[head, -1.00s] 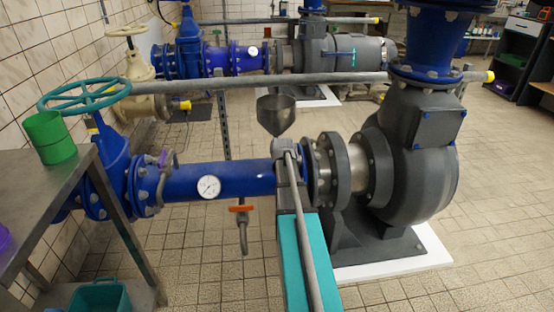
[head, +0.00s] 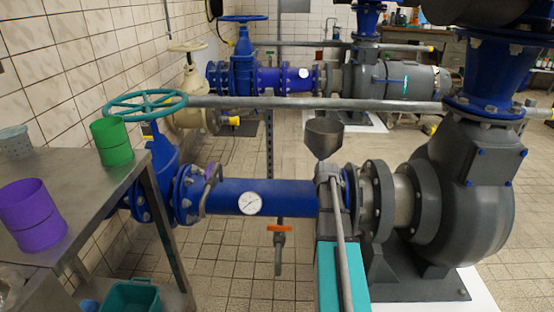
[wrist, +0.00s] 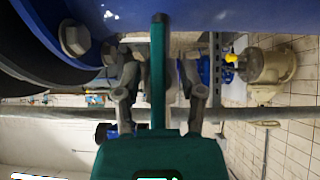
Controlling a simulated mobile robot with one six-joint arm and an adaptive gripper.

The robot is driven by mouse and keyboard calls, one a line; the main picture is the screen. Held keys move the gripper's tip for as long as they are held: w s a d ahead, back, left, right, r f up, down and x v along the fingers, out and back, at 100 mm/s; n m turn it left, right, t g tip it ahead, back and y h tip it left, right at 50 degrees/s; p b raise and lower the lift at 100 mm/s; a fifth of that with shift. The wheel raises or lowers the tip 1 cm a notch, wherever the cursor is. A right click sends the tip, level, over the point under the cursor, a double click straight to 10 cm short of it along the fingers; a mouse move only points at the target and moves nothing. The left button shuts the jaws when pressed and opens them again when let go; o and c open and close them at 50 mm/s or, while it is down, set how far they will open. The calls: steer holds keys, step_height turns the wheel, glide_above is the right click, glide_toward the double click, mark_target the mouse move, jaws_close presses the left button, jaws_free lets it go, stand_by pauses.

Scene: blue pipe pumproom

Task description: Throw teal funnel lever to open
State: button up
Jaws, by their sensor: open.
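The grey funnel (head: 324,138) stands over the blue pipe (head: 275,193), left of the dark pump flange. Its foot is hidden in the head view, and I cannot make out a lever there. In the wrist view my gripper (wrist: 158,72) is open, with one grey finger on each side. A narrow teal bar (wrist: 158,50) stands between the fingers and looks like the lever. Its lower end blends into a dark teal body, so I cannot tell where it begins. I see no finger clearly touching it.
The blue pipe and a large bolt (wrist: 74,38) are close at the wrist view's upper left. An orange handle (head: 280,229) hangs under the pipe. A pressure gauge (head: 249,204) faces me. A metal table (head: 100,190) with green and purple containers stands at left. The pump (head: 465,190) fills the right.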

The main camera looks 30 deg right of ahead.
steer(key=shift+s+a, duration=0.1)
steer(key=s+a+f+n+g+y, duration=0.1)
steer(key=s+a+n+g+y, duration=0.15)
steer(key=s+a, duration=0.75)
steer(key=s+a+f+n+g+y+p, duration=0.1)
steer(key=a+f+n+g, duration=0.15)
steer(key=a, duration=1.65)
steer(key=s+a+f+n+g+y, duration=0.1)
steer(key=s+a+g+y, duration=0.15)
steer(key=s+a, duration=0.75)
steer(key=w+a+r+p, duration=0.2)
steer(key=r+p, duration=1.7)
steer(key=w+a+r+h+p, duration=0.1)
steer(key=w+a+r+p, duration=0.1)
steer(key=r+p, duration=1.7)
steer(key=shift+a, duration=0.25)
